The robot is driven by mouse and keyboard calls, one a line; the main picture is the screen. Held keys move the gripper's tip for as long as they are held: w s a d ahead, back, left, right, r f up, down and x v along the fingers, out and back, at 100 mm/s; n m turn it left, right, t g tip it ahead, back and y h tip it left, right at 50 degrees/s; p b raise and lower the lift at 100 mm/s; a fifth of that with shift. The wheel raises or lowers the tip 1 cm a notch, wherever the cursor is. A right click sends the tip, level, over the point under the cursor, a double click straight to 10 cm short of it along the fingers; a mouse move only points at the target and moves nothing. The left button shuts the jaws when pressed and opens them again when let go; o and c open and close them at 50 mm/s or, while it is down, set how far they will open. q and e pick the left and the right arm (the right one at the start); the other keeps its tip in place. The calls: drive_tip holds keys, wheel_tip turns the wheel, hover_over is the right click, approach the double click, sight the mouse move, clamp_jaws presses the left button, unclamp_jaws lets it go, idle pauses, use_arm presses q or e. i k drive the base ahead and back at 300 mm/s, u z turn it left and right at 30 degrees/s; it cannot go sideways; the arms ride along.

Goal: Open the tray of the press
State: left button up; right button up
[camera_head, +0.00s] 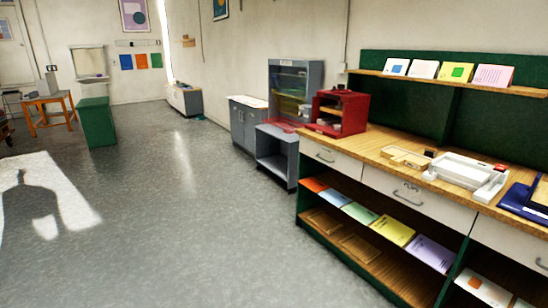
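No thing in view is clearly a press with a tray. A white flat device (466,172) with a raised bed and pale side parts sits on the wooden counter at the right; I cannot tell whether it is the press. A dark blue flat item (524,203) with a black part lies to its right, cut by the picture edge. A red open-fronted box (353,113) stands at the counter's far end, and its function is unclear. Neither of my grippers is in view.
The wooden counter (383,140) has white drawers and open shelves holding coloured sheets. A small wooden tray (405,158) sits on it. A grey cabinet (248,126) and low grey shelf stand beyond. A green block (95,124) stands left. The grey floor is clear.

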sight(336, 121)
drive_tip(key=z, duration=0.55)
drive_tip(key=i, duration=2.75)
drive_tip(key=z, duration=0.65)
